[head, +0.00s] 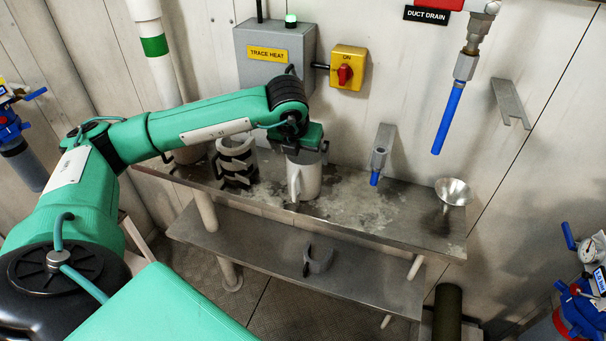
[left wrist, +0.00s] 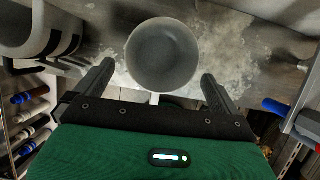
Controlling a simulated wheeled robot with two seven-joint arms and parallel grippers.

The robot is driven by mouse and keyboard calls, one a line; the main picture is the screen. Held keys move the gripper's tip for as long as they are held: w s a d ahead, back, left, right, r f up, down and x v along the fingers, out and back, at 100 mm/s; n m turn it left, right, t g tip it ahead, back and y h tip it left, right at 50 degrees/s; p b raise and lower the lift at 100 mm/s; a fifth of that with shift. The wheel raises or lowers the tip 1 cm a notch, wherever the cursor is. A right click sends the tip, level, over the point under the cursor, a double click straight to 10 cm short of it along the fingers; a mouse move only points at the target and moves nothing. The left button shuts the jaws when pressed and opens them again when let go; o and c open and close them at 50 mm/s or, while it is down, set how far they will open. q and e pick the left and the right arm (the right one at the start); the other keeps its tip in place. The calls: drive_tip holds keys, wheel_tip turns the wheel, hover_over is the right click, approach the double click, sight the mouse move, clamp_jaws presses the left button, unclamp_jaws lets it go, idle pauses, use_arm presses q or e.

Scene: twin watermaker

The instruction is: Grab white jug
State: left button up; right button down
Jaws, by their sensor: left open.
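The white jug (head: 306,178) stands upright on the metal shelf, its handle toward the front left. In the left wrist view I look down into the open, empty-looking jug (left wrist: 163,55). My left gripper (head: 307,152) is directly above the jug in the head view. In the left wrist view its two fingers (left wrist: 158,78) are apart, one on each side of the jug's near rim. I cannot tell whether they touch it. My right gripper is not in view.
A grey clip (head: 318,258) lies on the lower shelf.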

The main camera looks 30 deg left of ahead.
sight(302, 158)
use_arm(q)
drive_tip(key=x, duration=0.3)
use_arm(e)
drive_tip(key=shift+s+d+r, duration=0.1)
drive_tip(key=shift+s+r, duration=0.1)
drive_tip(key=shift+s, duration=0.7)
use_arm(q)
drive_tip(key=shift+c, duration=0.4)
drive_tip(key=c, duration=1.2)
